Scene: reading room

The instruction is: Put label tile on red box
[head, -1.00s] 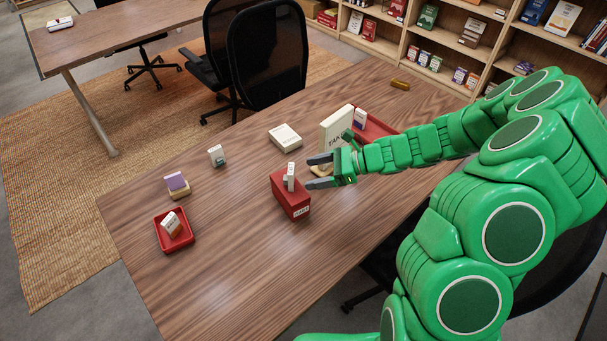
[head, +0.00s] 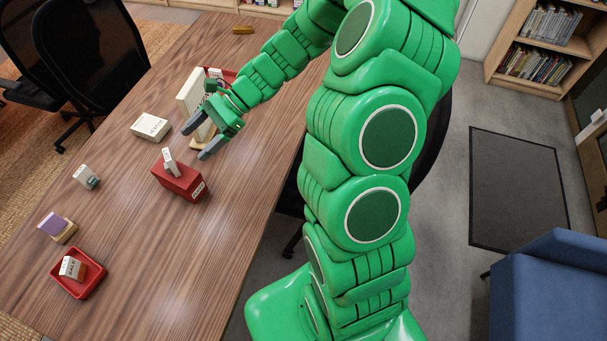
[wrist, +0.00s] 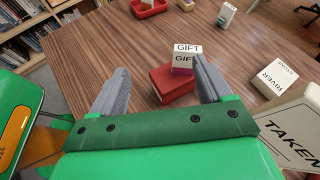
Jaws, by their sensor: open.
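The red box (head: 182,183) stands on the wooden table, with a white end label. A white label tile (head: 169,161) stands upright on top of it in the head view. In the wrist view the tile reads GIFT (wrist: 186,48) and appears on or just beyond the red box (wrist: 172,85); a second, partly cut GIFT face shows directly below it, and I cannot tell how the two join. My gripper (head: 197,142) is open, its grey fingers apart and empty, just up and right of the box. The fingers also show in the wrist view (wrist: 163,82).
A white TAKEN block (head: 190,94) stands close behind my gripper. A white box (head: 150,126), a small white tile (head: 86,176), a purple tile block (head: 54,225) and a red tray (head: 96,283) holding a SALE tile lie left. Table right of the box is clear.

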